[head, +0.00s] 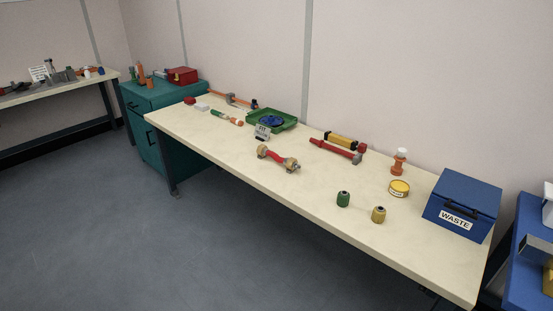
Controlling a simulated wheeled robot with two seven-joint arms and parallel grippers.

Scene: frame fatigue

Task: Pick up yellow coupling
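The yellow coupling (378,215) is a small, short cylinder with a dark top hole. It stands upright on the cream workbench (330,226), near its front edge and towards the right end. A similar green coupling (343,199) stands just to its left, apart from it. Nothing covers the yellow coupling. Neither of my grippers shows in the head view.
A blue waste box (461,206) stands at the bench's right end. A round yellow tin (399,188) and an orange bottle (399,162) are behind the couplings. A red part with brass ends (278,159) lies to the left. The bench in front of the couplings is clear.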

